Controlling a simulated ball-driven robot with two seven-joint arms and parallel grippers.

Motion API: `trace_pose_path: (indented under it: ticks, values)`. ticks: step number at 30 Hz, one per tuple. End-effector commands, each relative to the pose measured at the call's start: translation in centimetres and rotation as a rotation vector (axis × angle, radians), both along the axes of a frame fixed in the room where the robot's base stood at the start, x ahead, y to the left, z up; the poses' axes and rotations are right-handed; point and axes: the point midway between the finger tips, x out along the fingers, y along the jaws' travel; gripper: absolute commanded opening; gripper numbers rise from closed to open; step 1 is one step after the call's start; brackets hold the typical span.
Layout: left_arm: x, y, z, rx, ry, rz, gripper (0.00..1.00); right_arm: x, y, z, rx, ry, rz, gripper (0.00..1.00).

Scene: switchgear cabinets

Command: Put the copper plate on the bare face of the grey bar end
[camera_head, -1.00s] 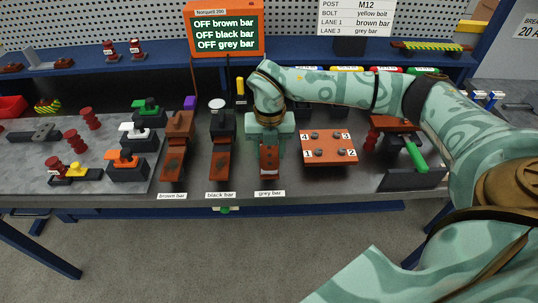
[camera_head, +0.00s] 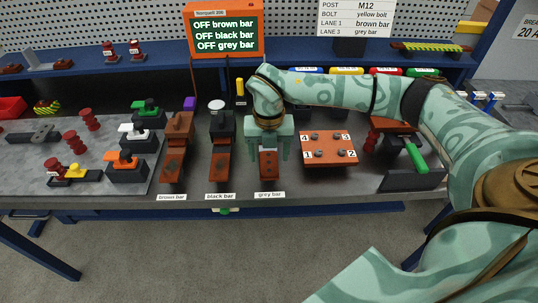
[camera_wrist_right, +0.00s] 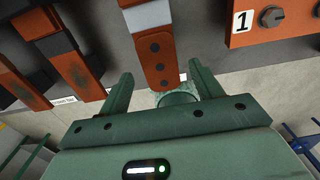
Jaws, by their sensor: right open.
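The end of the grey bar (camera_head: 268,168) is copper-coloured and points toward the front edge, above the label "grey bar". I cannot tell whether this surface is the copper plate or the bar end itself. My right gripper (camera_head: 269,152) is open and straddles it from above; its fingers also show in the wrist view (camera_wrist_right: 160,80), apart from the strip on both sides. My left gripper is out of view.
The black bar (camera_head: 219,165) and brown bar (camera_head: 173,165) stand to the left. A copper-coloured board with numbered bolts (camera_head: 328,160) is close on the right. A dark tray with a green handle (camera_head: 415,178) lies farther right. An orange screen (camera_head: 224,30) stands behind.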

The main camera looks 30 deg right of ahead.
Motion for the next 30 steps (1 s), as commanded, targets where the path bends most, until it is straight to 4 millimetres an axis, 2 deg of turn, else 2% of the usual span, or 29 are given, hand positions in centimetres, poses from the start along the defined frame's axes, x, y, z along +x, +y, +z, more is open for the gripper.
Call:
trace_pose_path:
  ticks: [1, 6, 12, 18, 30]
  values:
    - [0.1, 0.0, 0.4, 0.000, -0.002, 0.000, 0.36, 0.1, 0.0, 1.4, 0.001, -0.006, 0.001, 0.65]
    - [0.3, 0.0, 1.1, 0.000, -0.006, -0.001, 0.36, 0.1, 0.0, 5.6, -0.001, -0.007, 0.000, 0.65]
    - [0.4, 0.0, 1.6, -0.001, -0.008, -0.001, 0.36, 0.1, 0.0, 9.3, 0.000, -0.005, -0.001, 0.65]
    - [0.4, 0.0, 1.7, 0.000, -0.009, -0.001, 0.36, 0.0, 0.0, 10.6, 0.001, -0.003, 0.001, 0.65]
    - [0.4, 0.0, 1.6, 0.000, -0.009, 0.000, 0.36, 0.0, 0.0, 10.6, 0.000, -0.001, 0.000, 0.65]
